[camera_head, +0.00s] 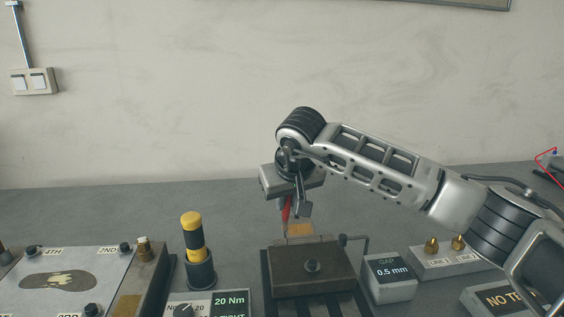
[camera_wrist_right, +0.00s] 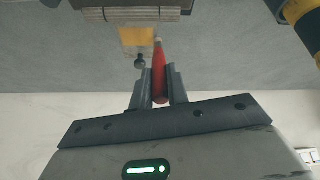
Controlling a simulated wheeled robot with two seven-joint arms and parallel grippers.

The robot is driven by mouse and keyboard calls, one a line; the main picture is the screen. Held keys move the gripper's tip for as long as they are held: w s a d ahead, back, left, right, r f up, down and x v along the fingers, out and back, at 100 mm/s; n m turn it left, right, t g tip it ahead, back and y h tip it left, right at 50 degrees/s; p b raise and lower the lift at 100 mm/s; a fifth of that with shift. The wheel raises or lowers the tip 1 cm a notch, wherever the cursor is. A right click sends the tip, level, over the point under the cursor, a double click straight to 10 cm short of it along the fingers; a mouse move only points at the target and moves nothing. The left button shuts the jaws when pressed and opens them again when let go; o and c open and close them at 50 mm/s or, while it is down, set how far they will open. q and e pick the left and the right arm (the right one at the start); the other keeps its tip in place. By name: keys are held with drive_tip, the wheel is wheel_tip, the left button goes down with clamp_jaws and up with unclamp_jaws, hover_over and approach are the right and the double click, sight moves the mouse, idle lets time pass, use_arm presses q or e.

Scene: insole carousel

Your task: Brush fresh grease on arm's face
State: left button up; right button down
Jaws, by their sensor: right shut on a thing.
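My right gripper (camera_head: 294,204) points down over the middle of the bench and is shut on a slim red-handled brush (camera_head: 286,212). In the right wrist view the red handle (camera_wrist_right: 159,78) sits between the two dark fingers (camera_wrist_right: 157,85). The brush's lower end is just above or beside the back edge of a brown-grey metal block (camera_head: 315,283); I cannot tell if it touches. An amber patch (camera_head: 300,230) shows behind the block, and in the wrist view (camera_wrist_right: 137,38). The arm's face is not clearly identifiable. My left gripper is out of view.
A yellow-and-black handled tool (camera_head: 192,235) stands upright left of the block. A grey "GAP 0.5 mm" block (camera_head: 390,278) and a plate with brass fittings (camera_head: 452,262) lie to the right. A metal plate with an insole shape (camera_head: 60,282) is at left.

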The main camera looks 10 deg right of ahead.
wheel_tip(320, 180, up, 2)
drive_tip(key=shift+r+p, duration=0.15)
drive_tip(key=shift+p, duration=0.15)
drive_tip(key=shift+d+r+p, duration=0.1)
drive_tip(key=shift+r+p, duration=0.4)
drive_tip(key=shift+r, duration=0.15)
drive_tip(key=shift+r+p, duration=0.45)
drive_tip(key=shift+r, duration=0.25)
drive_tip(key=shift+r+p, duration=0.95)
drive_tip(key=shift+r, duration=0.45)
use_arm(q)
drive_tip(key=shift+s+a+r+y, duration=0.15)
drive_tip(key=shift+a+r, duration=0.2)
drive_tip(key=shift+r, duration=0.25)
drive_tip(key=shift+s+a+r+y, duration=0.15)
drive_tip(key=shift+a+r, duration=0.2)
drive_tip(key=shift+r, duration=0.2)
use_arm(e)
drive_tip(key=shift+r, duration=0.1)
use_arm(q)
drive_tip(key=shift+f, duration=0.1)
